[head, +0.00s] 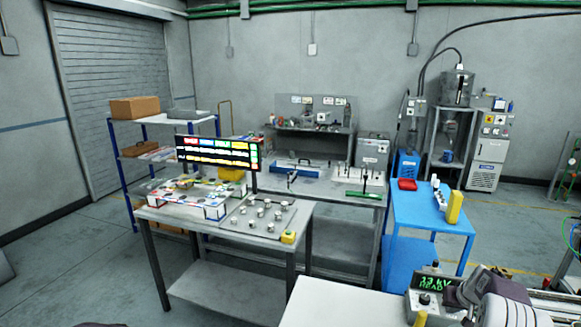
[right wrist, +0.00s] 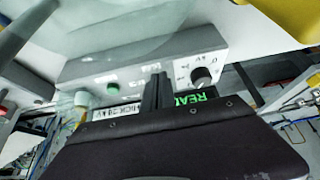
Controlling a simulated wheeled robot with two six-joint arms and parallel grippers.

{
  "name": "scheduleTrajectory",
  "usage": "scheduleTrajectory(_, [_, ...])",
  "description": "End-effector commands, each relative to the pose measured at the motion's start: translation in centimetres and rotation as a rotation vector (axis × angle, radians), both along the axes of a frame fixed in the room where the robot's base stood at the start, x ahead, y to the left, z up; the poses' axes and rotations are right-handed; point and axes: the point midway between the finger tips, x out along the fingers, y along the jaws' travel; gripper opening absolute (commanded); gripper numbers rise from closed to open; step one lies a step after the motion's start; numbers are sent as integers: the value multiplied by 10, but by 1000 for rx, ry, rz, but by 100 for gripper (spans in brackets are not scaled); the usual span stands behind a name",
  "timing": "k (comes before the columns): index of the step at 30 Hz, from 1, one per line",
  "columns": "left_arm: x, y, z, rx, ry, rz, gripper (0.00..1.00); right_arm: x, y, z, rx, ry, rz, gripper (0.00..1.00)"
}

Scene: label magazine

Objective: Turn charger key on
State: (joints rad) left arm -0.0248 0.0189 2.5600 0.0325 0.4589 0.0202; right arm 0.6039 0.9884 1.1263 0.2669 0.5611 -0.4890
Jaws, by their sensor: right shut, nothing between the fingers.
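The charger (head: 409,303) is a light grey box at the lower right of the head view. Its lit green display (head: 433,284) reads about "13 kV READY". A dark knob (head: 424,300) is on its front. In the right wrist view the charger panel (right wrist: 140,68) shows a round black-and-white knob (right wrist: 203,77), a green button (right wrist: 113,89) and part of the green display (right wrist: 196,98). I cannot tell for sure which control is the key. My right gripper (right wrist: 157,92) is shut and empty in front of the panel, beside the knob; it also shows in the head view (head: 456,294). My left gripper is not in view.
The charger stands on a white table (head: 340,303). A blue cart (head: 425,213) with a yellow item is behind it. A grey bench (head: 222,232) with a lit sign (head: 217,152) stands left of centre. Open floor lies at the left.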

Motion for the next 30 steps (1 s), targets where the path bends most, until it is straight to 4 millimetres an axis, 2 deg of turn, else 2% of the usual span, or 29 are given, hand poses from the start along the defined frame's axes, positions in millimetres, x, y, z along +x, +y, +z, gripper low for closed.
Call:
scheduleTrajectory(12, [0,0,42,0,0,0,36,0,0,60,-1,0,0,0])
scheduleTrajectory(20, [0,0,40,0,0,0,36,0,0,58,0,1,0,0])
scheduleTrajectory(25, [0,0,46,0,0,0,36,-10,-13,70,0,0,-2,0])
scheduleTrajectory(30, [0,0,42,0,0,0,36,-9,-12,65,0,1,0,0])
